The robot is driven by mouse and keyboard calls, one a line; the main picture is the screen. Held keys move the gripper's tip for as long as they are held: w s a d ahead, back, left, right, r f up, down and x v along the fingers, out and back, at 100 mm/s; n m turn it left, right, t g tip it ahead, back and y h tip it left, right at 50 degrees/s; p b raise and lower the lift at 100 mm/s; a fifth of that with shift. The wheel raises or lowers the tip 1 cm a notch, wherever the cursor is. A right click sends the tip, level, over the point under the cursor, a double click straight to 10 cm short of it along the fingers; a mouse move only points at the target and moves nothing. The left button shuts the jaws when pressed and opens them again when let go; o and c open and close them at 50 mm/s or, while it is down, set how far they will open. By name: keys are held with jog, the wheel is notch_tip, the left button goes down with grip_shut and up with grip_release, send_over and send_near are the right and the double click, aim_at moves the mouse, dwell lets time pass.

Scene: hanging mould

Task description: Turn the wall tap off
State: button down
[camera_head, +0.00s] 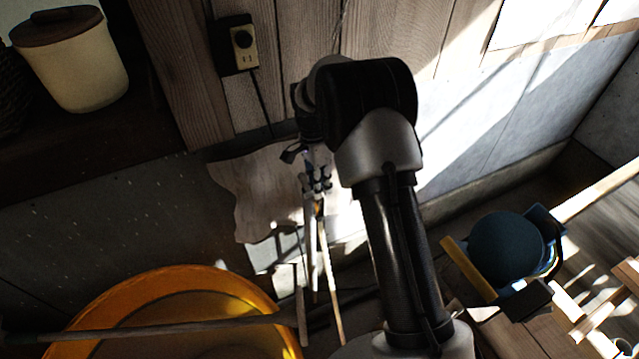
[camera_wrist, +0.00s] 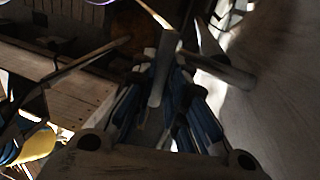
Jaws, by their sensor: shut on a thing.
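In the wrist view, a pale grey bar (camera_wrist: 161,72), which looks like part of the wall tap, stands between the blue-padded fingers of my gripper (camera_wrist: 166,82). My gripper is shut on it. A second bar crosses behind to the right. In the head view, my gripper (camera_head: 316,182) is low by the wall, in front of a pale sheet. The dark arm hides part of the wall there. The tap is too small and dark in that view to make out, and its handle's setting cannot be told.
A yellow tub (camera_head: 165,285) stands at lower left with a long pole across it. A blue ball (camera_head: 505,245) sits at right near wooden pieces. A wall socket (camera_head: 242,48) and a cream lidded pot (camera_head: 75,62) are above. Thin sticks stand below my gripper.

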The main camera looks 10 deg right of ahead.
jog(key=shift+m, duration=0.4)
jog(key=c, duration=1.6)
grip_release()
jog(key=shift+r, duration=0.1)
notch_tip(320, 180, up, 12)
jog(key=w, duration=0.2)
jog(key=shift+a, duration=0.15)
jog(key=shift+w+f, duration=0.1)
jog(key=shift+f, duration=0.1)
